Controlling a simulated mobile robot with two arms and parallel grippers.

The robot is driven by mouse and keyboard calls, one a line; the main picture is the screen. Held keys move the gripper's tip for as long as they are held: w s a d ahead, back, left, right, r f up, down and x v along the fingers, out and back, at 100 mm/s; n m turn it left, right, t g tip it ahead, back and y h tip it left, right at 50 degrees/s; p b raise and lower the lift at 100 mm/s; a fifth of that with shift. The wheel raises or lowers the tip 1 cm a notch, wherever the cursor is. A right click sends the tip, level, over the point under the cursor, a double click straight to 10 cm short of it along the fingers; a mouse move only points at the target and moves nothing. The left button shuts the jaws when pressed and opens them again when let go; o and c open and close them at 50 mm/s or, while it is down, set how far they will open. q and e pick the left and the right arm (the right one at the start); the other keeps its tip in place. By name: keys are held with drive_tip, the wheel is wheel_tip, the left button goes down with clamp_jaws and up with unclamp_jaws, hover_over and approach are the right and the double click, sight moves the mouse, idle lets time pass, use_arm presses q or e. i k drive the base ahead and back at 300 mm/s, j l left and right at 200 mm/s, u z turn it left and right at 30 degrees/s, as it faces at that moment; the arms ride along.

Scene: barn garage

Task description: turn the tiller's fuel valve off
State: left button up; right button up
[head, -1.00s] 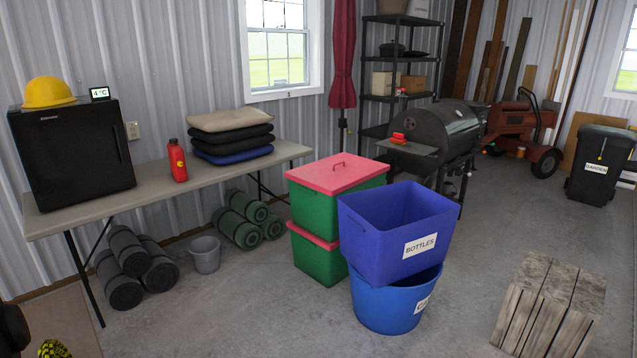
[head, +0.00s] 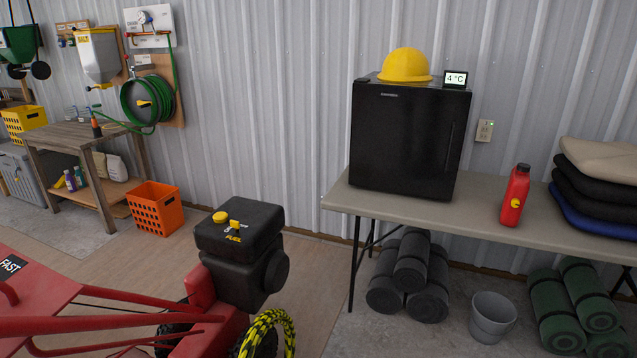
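The red tiller (head: 205,322) stands at the lower left of the head view, with its red handlebars reaching to the left edge. Its black engine and fuel tank (head: 240,240) sit on top, marked "FUEL" in yellow. A round yellow cap (head: 220,217) and a small yellow valve lever (head: 235,225) are on the tank's top. The markings beside the lever are too small to read. Neither of my grippers is in view.
A folding table (head: 480,212) with a black mini fridge (head: 408,140) and a red bottle (head: 515,195) stands right of the tiller. An orange crate (head: 153,208) and a wooden workbench (head: 85,140) are behind it. A yellow-black coil (head: 268,335) hangs at the tiller's front.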

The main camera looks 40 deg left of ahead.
sight(234, 224)
drive_tip(key=i+j+u, duration=0.2)
drive_tip(key=i, duration=0.4)
drive_tip(key=i+l+u, duration=0.2)
drive_tip(key=i, duration=0.35)
drive_tip(key=i+u, duration=0.15)
drive_tip(key=i, duration=0.45)
drive_tip(key=i+l+u, duration=0.2)
drive_tip(key=i, duration=0.4)
drive_tip(key=i+u, duration=0.2)
drive_tip(key=u, duration=0.25)
drive_tip(key=i+u, duration=0.25)
drive_tip(key=u, duration=0.15)
drive_tip(key=i+l+u, duration=0.15)
drive_tip(key=u, duration=0.3)
drive_tip(key=i+l+u, duration=0.2)
drive_tip(key=u, duration=0.2)
